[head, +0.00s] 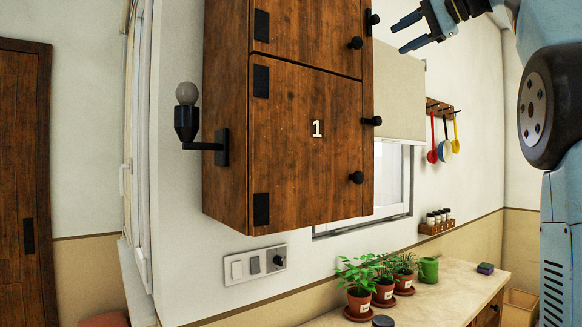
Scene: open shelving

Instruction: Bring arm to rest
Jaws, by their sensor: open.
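My gripper (405,32) is at the top right of the head view, in front of the white wall and the window blind. Its two dark fingers point left and stand apart, with nothing between them. My blue arm fills the right edge of the view. The fingertips are to the right of the wooden wall cabinet (290,130) and appear apart from it.
The cabinet's doors are shut; one bears a "1". A bulb lamp (187,120) is left of it. Potted plants (360,300), a green mug (428,270) and a sponge (485,268) stand on the counter (450,290). Utensils (444,135) hang on the wall.

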